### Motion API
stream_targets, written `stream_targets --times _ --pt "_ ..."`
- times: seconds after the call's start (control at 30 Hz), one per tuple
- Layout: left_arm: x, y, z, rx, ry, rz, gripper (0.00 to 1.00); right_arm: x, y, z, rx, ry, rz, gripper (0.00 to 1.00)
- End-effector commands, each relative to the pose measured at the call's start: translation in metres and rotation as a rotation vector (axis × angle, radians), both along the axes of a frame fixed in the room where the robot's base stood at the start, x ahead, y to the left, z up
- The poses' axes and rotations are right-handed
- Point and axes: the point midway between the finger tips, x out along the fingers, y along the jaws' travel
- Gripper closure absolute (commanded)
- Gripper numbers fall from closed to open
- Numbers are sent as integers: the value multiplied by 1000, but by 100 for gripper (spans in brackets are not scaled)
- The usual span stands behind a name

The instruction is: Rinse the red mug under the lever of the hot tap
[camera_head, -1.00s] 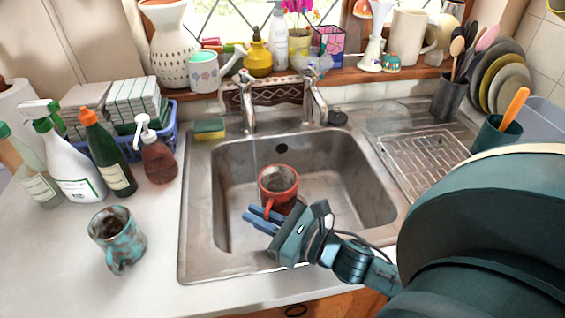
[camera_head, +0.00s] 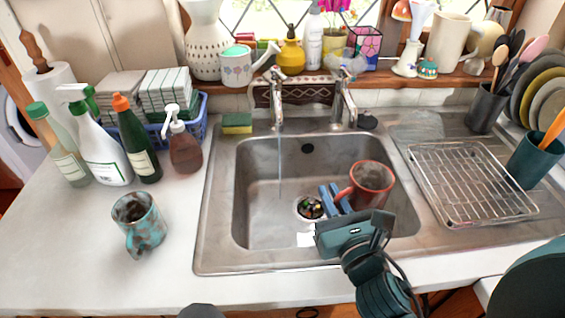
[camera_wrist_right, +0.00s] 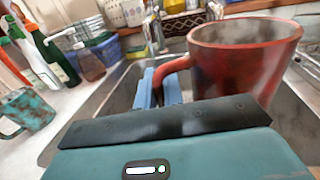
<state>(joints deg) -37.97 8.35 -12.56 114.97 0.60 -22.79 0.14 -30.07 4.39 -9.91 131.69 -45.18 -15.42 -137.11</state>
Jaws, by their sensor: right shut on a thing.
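My right gripper (camera_head: 334,197) is shut on the handle of the red mug (camera_head: 374,188). The mug is upright over the right part of the sink (camera_head: 262,215), its dark inside partly showing. In the right wrist view, the blue fingers (camera_wrist_right: 150,88) close on the handle at the left of the mug (camera_wrist_right: 240,65). A thin water stream (camera_head: 280,160) falls from the left tap (camera_head: 277,95), well left of the mug. The right tap (camera_head: 343,105) shows no water. I cannot tell which tap is hot. My left gripper is out of view.
A mottled turquoise mug (camera_head: 140,222) stands on the left counter, with several bottles (camera_head: 105,150) behind it. A yellow-green sponge (camera_head: 237,123) lies behind the sink. A wire rack (camera_head: 470,180) is on the right drainboard. The drain (camera_head: 309,208) holds coloured scraps.

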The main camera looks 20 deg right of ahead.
Motion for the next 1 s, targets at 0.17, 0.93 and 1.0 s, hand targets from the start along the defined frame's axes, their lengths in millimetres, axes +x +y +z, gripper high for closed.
stream_targets --times 0.17,0.93,1.0 --pt "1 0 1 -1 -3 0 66 0 0 1 -2 -3 1 100" --pt "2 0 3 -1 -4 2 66 -9 -5 2 -1 -3 2 100" --pt "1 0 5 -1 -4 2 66 -7 -4 2 -1 -3 2 100"
